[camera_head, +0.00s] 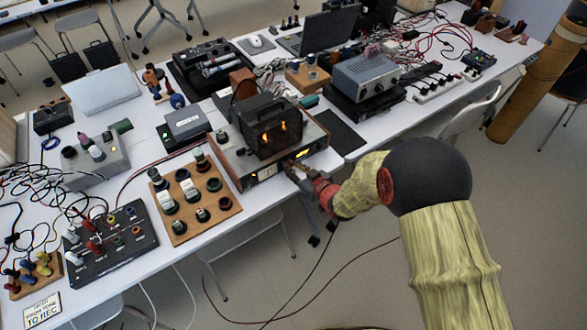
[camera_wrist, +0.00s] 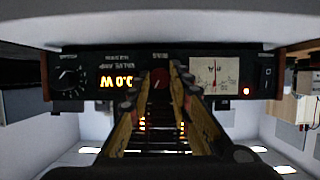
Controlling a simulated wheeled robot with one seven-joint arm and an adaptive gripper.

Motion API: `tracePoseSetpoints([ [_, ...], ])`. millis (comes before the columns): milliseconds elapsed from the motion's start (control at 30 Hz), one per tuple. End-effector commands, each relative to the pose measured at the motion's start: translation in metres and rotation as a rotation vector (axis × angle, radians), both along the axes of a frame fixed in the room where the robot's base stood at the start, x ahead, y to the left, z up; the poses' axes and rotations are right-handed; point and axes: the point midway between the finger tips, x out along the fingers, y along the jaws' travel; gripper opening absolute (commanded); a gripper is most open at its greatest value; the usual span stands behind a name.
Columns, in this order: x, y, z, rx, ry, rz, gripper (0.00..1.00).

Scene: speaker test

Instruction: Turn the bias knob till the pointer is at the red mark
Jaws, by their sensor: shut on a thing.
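The valve amp (camera_head: 268,150) stands at the table's front edge, with a dark caged top and glowing tubes. Its front panel (camera_wrist: 115,63) appears upside down in the wrist view. The bias knob (camera_wrist: 160,77) is at the panel's middle, below its upside-down label. My gripper (camera_head: 294,172) reaches the panel from the front, and its fingers are shut on the bias knob, one on each side. The meter (camera_wrist: 205,72) is right of the knob in the wrist view, with a pale face and a thin reddish line near its middle. Pointer and red mark are too small to separate.
A wooden board of knobs (camera_head: 222,207) lies left of the amp. A dark mat (camera_head: 338,132) lies right. The floor in front is mostly open.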

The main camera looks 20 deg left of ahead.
Motion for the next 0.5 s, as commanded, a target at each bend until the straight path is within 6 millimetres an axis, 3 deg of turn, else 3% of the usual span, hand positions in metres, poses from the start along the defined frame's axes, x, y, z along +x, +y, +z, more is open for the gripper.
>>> tracePoseSetpoints([
  [167,-0.0001,-0.0002,0.0000,0.000,0.001,0.000,0.00],
  [200,-0.0001,-0.0002,0.0000,0.000,0.001,0.000,0.22],
  [500,0.0000,-0.0001,0.0000,0.000,0.002,0.001,0.39],
])
